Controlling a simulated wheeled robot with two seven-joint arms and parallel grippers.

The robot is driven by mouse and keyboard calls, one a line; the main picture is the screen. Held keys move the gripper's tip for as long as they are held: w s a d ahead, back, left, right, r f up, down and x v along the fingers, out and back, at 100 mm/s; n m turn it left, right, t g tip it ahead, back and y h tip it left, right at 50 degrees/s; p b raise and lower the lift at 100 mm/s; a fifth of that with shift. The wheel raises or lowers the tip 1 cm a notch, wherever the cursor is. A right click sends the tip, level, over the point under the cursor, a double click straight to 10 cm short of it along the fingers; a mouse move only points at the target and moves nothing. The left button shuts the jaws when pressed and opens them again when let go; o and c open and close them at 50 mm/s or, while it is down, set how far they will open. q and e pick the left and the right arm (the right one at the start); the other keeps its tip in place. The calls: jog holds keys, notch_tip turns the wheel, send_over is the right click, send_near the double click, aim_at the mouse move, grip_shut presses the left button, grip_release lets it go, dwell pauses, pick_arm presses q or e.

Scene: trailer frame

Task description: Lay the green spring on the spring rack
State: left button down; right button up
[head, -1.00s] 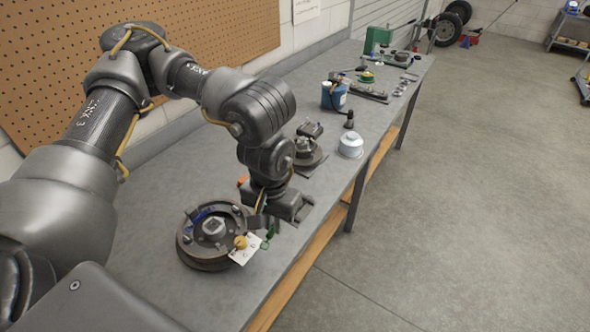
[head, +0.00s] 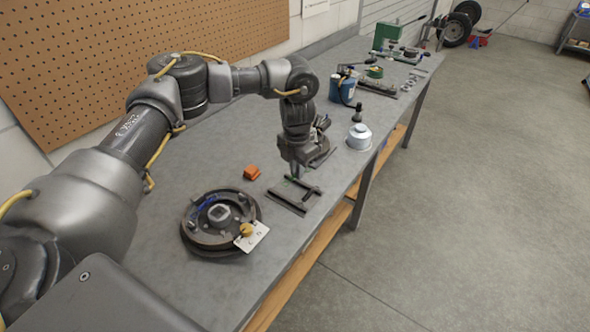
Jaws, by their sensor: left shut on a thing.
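My left gripper (head: 296,172) points down over the far end of the dark two-bar rack (head: 287,203) on the bench. It is shut on the green spring (head: 290,180), of which only a small green bit shows at the fingertips. The rest of the spring is hidden or too small to make out. I cannot tell whether the spring touches the rack. My right gripper is not in view.
A round brake assembly (head: 205,241) with a white tag (head: 253,238) stands nearer on the bench. An orange block (head: 252,173) lies left of the rack. A grey-white can (head: 359,138) and a blue container (head: 342,90) stand farther back. Bare bench lies left of the block.

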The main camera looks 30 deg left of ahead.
pick_arm(q)
jog(key=shift+w+a+f+n, duration=0.2)
jog(key=shift+a+n, duration=0.1)
jog(key=shift+n, duration=0.3)
jog(key=shift+w+a+f+n, duration=0.15)
jog(key=shift+a+n, duration=0.1)
jog(key=shift+n, duration=0.35)
notch_tip(320, 180, down, 4)
jog(key=b, duration=0.3)
jog(key=shift+b, duration=0.3)
jog(key=shift+f, duration=0.45)
jog(key=shift+p, duration=0.3)
jog(key=shift+f, duration=0.55)
dwell(0.6)
